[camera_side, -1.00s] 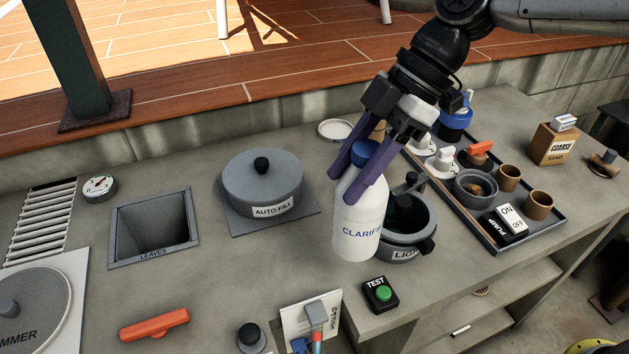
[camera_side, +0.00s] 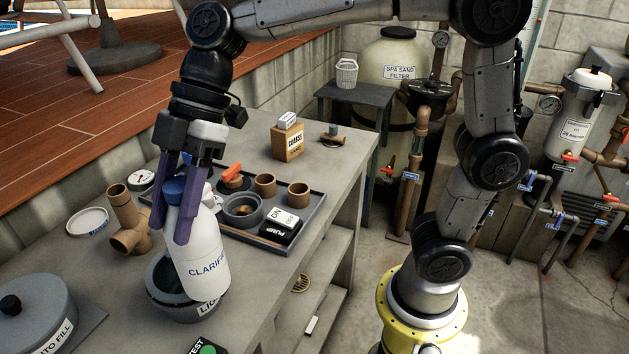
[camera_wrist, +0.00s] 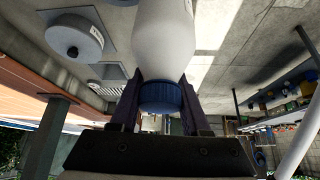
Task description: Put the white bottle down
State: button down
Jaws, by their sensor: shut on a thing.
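The white bottle (camera_side: 203,262) has a blue cap and lettering that begins "CLARIF". My gripper (camera_side: 180,215) has purple fingers and is shut on the bottle at its cap and neck. In the side view the bottle is slightly tilted and overlaps the grey round light housing (camera_side: 165,292) behind it. I cannot tell whether its base touches anything. In the wrist view the blue cap (camera_wrist: 160,97) sits between the two fingers, with the white body (camera_wrist: 163,40) beyond.
A dark tray (camera_side: 312,222) with brown cups and a pump switch (camera_side: 281,226) lies to the right. A brown pipe fitting (camera_side: 128,222) and a round lid (camera_side: 88,221) are at left. The auto fill pot (camera_side: 35,310) is at lower left. Bare counter shows near the sand box (camera_side: 287,140).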

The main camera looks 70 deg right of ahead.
jog(key=w+d+m+t+h, duration=0.2)
jog(key=d+m+t, duration=0.35)
jog(key=d, duration=1.65)
jog(key=s+d+r+m+h, duration=0.1)
jog(key=s+d+m+h, duration=0.1)
jog(key=s+d+m, duration=0.5)
jog(key=s+d+r+m+h, duration=0.1)
jog(key=s+d+m+h, duration=0.15)
jog(key=d, duration=0.85)
jog(key=w+d+f, duration=0.9)
jog(key=w+f, duration=0.1)
jog(key=f, duration=0.3)
jog(key=shift+w+f, duration=0.25)
jog(key=shift+w, duration=0.15)
jog(key=shift+f+y, duration=0.15)
jog(key=shift+y, duration=0.1)
jog(key=shift+c, duration=1.9)
grip_release()
jog(key=shift+a+f, duration=0.1)
